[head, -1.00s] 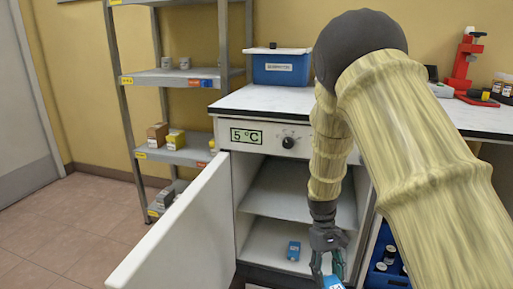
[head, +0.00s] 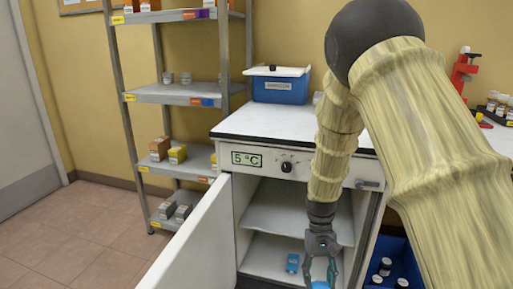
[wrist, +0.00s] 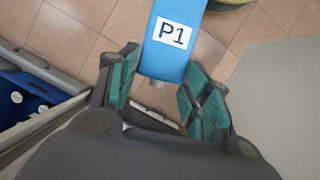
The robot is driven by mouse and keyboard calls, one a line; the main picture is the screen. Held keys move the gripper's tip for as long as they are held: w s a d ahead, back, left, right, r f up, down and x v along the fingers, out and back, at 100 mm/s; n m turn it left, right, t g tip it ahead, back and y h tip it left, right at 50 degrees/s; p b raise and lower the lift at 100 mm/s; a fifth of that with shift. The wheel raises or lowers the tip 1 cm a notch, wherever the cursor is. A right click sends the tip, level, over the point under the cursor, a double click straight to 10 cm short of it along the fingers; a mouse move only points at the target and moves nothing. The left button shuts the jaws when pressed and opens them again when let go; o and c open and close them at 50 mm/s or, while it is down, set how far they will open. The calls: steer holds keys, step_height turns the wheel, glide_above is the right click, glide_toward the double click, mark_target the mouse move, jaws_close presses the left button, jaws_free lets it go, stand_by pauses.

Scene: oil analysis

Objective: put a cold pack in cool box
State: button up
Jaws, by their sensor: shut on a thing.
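My gripper (head: 320,268) is shut on a blue cold pack (wrist: 175,50) with a white P1 label. In the head view only a bit of this pack (head: 321,285) shows at the bottom edge. The gripper hangs in front of the open cold cabinet (head: 262,200). A second small blue pack (head: 293,263) lies on the cabinet's lower shelf, left of the gripper. The cool box (head: 280,90), blue with a pale lid on top and a front label, stands on the counter above the cabinet.
The cabinet door (head: 195,240) stands open toward me at the left. A metal shelf rack (head: 185,94) is behind it. A blue crate with dark-capped bottles (head: 385,266) is at the lower right. The white counter top (head: 265,122) is clear before the cool box.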

mark_target(321, 286)
step_height(321, 286, up, 19)
steer(key=s+p, duration=0.2)
steer(key=p, duration=2.6)
steer(key=shift+s, duration=0.35)
steer(key=shift+a+f, duration=0.1)
